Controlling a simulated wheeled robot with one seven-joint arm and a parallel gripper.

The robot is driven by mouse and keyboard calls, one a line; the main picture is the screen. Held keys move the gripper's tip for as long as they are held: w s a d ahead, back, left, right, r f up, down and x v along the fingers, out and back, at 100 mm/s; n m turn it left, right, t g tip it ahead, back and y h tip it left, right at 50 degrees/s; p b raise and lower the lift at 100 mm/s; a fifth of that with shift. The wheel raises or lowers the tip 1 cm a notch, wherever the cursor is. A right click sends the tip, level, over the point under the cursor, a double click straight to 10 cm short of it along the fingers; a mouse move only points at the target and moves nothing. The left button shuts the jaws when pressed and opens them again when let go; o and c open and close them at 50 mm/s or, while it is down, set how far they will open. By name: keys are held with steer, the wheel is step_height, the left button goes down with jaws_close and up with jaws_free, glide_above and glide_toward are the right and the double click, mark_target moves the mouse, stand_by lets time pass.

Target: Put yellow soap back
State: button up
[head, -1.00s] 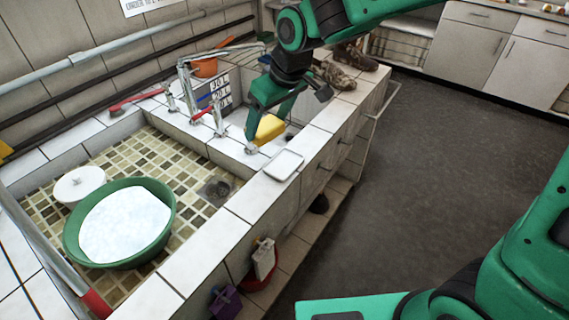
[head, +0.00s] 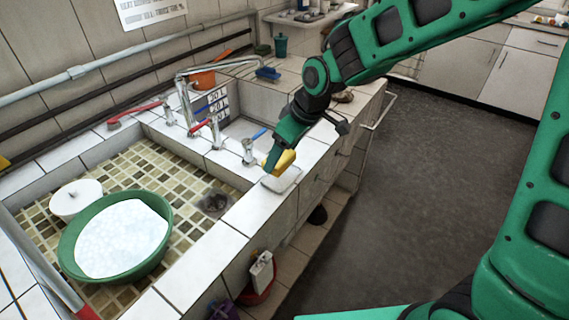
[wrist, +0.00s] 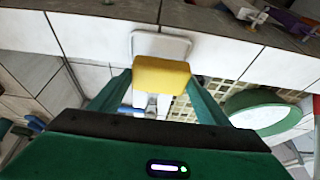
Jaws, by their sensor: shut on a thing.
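The yellow soap (head: 284,159) is between the fingers of my gripper (head: 275,163), which is shut on it. In the wrist view the soap (wrist: 161,76) shows as a yellow block between the two green fingers. A white soap dish (head: 282,179) lies on the tiled ledge just below the soap in the head view. In the wrist view the dish (wrist: 160,45) shows right behind the soap, partly covered by it. I cannot tell whether the soap touches the dish.
A green basin (head: 115,235) with white contents and a white bowl (head: 76,197) sit in the left sink. Taps with red handles (head: 203,125) and a blue-handled tap (head: 250,146) stand behind the dish. The ledge left of the dish (head: 245,212) is clear.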

mark_target(284, 164)
steer(key=shift+w+d+f, duration=0.25)
steer(key=shift+f, duration=1.95)
steer(key=shift+f, duration=0.1)
steer(key=o, duration=1.2)
steer(key=v, duration=1.2)
steer(key=shift+s, duration=0.1)
